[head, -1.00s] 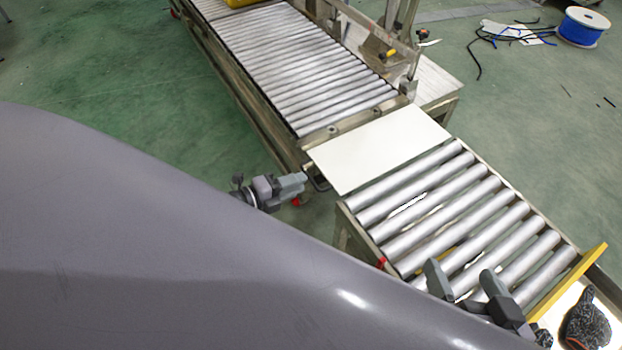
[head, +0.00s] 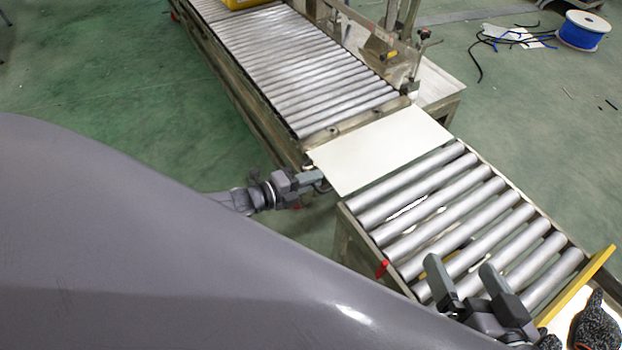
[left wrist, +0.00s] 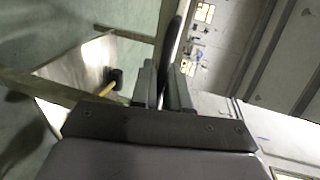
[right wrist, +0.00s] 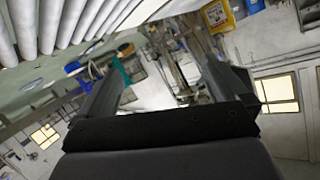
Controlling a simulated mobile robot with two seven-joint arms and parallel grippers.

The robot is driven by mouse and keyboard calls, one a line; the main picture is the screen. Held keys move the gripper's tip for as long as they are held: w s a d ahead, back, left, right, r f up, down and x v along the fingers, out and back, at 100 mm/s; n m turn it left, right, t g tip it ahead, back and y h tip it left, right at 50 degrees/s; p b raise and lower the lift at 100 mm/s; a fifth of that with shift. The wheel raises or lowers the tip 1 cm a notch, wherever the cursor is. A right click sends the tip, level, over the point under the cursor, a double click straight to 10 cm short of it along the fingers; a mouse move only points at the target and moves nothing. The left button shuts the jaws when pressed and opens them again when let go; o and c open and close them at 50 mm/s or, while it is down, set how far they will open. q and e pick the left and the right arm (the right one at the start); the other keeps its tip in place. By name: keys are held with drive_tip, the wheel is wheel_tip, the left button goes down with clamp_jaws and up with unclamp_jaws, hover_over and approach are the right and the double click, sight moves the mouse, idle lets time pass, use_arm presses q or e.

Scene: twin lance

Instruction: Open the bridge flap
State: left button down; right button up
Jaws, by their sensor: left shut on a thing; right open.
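The bridge flap (head: 380,150) is a flat white plate lying level across the gap between the two roller conveyors. Its near-left edge carries a dark handle, mostly hidden by my gripper in the head view. My left gripper (head: 318,182) is at that edge, shut on the handle. In the left wrist view the dark handle bar (left wrist: 176,45) runs between the fingers of the left gripper (left wrist: 164,85). My right gripper (head: 462,283) is open and empty above the near rollers; its spread fingers also show in the right wrist view (right wrist: 168,80).
The long roller conveyor (head: 300,75) lies beyond the flap, with a yellow item at its far end. The short roller conveyor (head: 450,215) is on the near side, with a yellow end bar (head: 578,285). A blue cable spool (head: 583,32) stands on the green floor.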

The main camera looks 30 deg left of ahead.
use_arm(q)
drive_tip(key=shift+r+m+p, duration=0.3)
drive_tip(key=shift+r+p, duration=0.15)
drive_tip(key=shift+p, duration=0.05)
drive_tip(key=shift+r+m, duration=0.2)
drive_tip(key=shift+m, duration=0.1)
drive_tip(key=shift+r+p, duration=0.1)
drive_tip(key=shift+p, duration=0.3)
drive_tip(key=shift+r+m+y, duration=0.1)
drive_tip(key=shift+m+y, duration=0.2)
use_arm(e)
drive_tip(key=shift+s+d+f+h, duration=0.15)
drive_tip(key=shift+d+h, duration=0.35)
drive_tip(key=shift+d, duration=0.05)
